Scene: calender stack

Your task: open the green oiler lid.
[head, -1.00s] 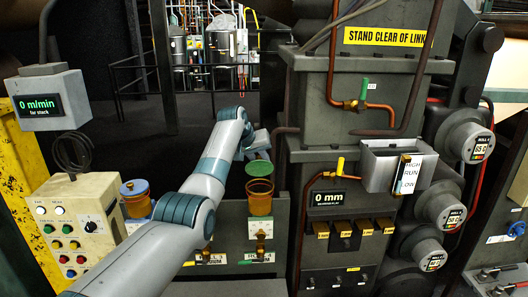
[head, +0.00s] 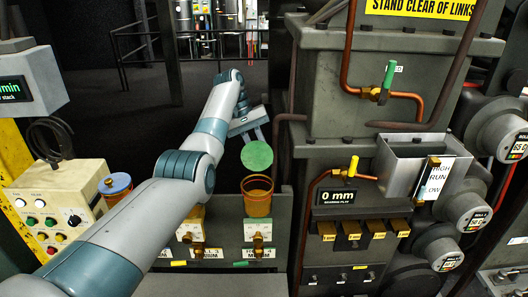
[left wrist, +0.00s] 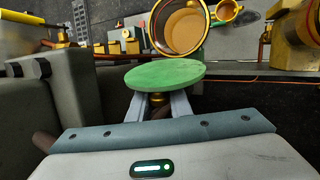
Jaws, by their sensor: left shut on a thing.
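The green oiler lid (head: 257,155) stands tilted up behind the mouth of its amber oiler cup (head: 257,203), whose open rim and inside show. In the left wrist view the lid (left wrist: 165,74) is a green disc just in front of my fingers, with the open cup (left wrist: 183,28) beyond it. My left gripper (head: 261,138) is behind the lid, its two fingers reaching down to it. In the left wrist view the gripper (left wrist: 160,104) is shut on a small brass knob under the lid's edge. The fingertips are partly hidden by the lid. My right gripper is not in view.
A blue-lidded oiler (head: 116,186) stands at the left, beyond my left arm. A button box (head: 62,205) is further left. The grey machine stand (head: 345,90) with copper pipes and a metal tray (head: 405,172) rises close on the right.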

